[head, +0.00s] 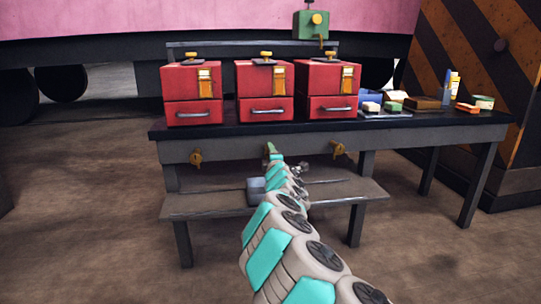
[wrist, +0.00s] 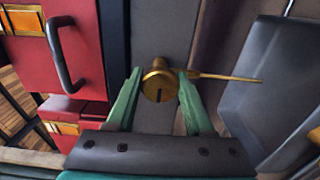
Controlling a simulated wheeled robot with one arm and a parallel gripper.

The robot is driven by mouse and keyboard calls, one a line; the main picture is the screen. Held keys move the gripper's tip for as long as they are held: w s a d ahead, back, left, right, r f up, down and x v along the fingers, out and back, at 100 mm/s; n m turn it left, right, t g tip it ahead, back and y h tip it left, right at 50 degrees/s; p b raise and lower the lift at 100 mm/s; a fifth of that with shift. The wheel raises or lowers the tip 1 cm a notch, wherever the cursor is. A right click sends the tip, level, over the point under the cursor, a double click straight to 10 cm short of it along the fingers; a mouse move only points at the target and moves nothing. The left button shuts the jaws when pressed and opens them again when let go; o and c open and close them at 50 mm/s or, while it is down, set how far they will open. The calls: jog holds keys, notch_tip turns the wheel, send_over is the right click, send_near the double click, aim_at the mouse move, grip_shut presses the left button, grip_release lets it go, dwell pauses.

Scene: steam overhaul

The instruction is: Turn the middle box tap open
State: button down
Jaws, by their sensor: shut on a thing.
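Three red boxes stand in a row on the bench, the middle box (head: 265,92) among them. My gripper (head: 272,153) is at the bench's front rail below that box and hides the middle box tap in the head view. In the wrist view the brass middle box tap (wrist: 159,84) sits between the two green fingers of my gripper (wrist: 160,76), which is shut on it. The tap's round end has a dark slot. Its thin lever (wrist: 228,77) points right in the wrist view, away from the red box.
Matching brass taps sit on the rail at left (head: 196,157) and right (head: 339,149). A lower shelf (head: 340,192) with a grey block (head: 256,190) lies below. Small items and a tin (head: 483,102) crowd the bench's right end. A green device (head: 311,25) stands behind.

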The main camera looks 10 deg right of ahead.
dwell(0.3)
jog(key=shift+c, duration=1.5)
grip_release()
jog(key=shift+s, duration=0.1)
jog(key=s+p, duration=0.1)
jog(key=s, duration=0.6)
jog(key=shift+s, duration=0.25)
jog(key=shift+a, duration=0.1)
